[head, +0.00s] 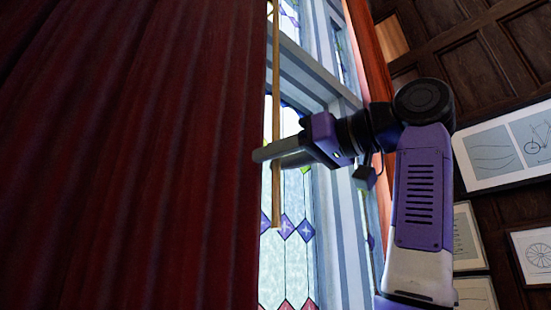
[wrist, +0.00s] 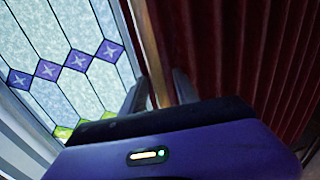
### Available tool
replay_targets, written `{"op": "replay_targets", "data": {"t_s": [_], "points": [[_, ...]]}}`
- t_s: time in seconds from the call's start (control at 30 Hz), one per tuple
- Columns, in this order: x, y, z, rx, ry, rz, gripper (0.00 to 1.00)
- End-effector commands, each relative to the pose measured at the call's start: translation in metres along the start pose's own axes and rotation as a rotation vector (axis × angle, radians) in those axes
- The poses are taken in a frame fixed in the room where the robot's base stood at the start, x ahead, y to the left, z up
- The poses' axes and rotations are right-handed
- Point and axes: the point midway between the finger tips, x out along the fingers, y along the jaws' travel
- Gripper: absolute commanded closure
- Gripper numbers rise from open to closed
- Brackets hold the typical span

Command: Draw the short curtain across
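The dark red curtain (head: 130,150) hangs in folds over the left half of the head view. It also fills the right of the wrist view (wrist: 250,50). A thin wooden wand (head: 276,90) hangs upright along the curtain's right edge, in front of the window. My gripper (head: 272,158) reaches it from the right, near its lower part. The near finger hides a short piece of the wand in the head view.
The leaded window (head: 290,260) with purple diamonds is uncovered right of the curtain, with a pale striped frame (head: 340,220). Framed drawings (head: 505,145) hang on the dark panelled wall at the right.

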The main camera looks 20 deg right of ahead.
Motion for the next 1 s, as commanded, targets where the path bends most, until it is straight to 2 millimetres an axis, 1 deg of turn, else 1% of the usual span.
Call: {"op": "replay_targets", "data": {"t_s": [0.17,0.27,0.37,0.6,0.7,0.83,1.0], "points": [[0.0,0.0,0.001,0.0,-0.001,0.0,0.63],[-0.006,0.0,0.002,0.0,0.0,0.001,0.63],[-0.019,0.0,0.003,0.0,0.001,0.001,0.63],[-0.059,0.0,0.002,-0.001,0.002,0.002,0.63],[-0.069,0.0,0.002,0.0,0.0,0.001,0.63],[-0.077,0.0,0.001,-0.001,0.0,0.0,0.63],[-0.078,0.0,0.0,0.0,-0.001,0.0,0.63]]}}
